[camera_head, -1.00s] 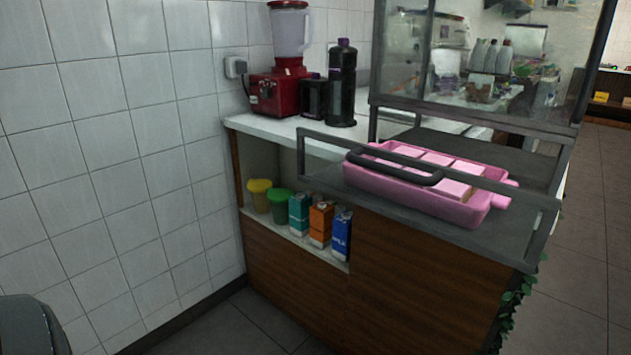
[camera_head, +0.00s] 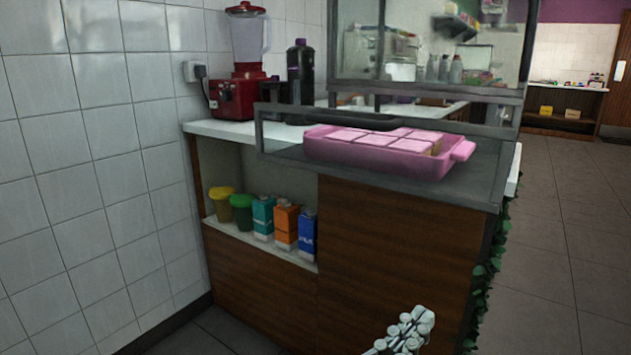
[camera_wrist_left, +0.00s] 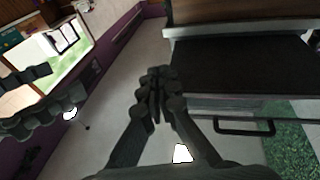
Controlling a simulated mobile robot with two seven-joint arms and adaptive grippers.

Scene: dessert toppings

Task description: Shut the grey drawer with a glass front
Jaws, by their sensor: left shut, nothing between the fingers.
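The grey drawer (camera_head: 468,188) with a glass front is pulled out from the counter below the glass case in the head view. A dark bar handle (camera_head: 345,107) runs along its front. A pink tray (camera_head: 385,166) with pale pink blocks sits in it. My left gripper (camera_head: 404,330) is low at the bottom edge, in front of the wooden counter, below and apart from the drawer. In the left wrist view its fingers (camera_wrist_left: 157,84) are together and empty. That view also shows a black handle (camera_wrist_left: 245,127) beside a dark panel, to the right of the fingers. My right gripper is out of view.
Cartons (camera_head: 285,224) and lidded tubs (camera_head: 241,211) stand on a low shelf in the counter. A red blender (camera_head: 237,95) and black bottle (camera_head: 300,68) stand on top. A tiled wall is at left. Floor (camera_head: 555,260) is open at right, beside hanging leaves (camera_head: 485,275).

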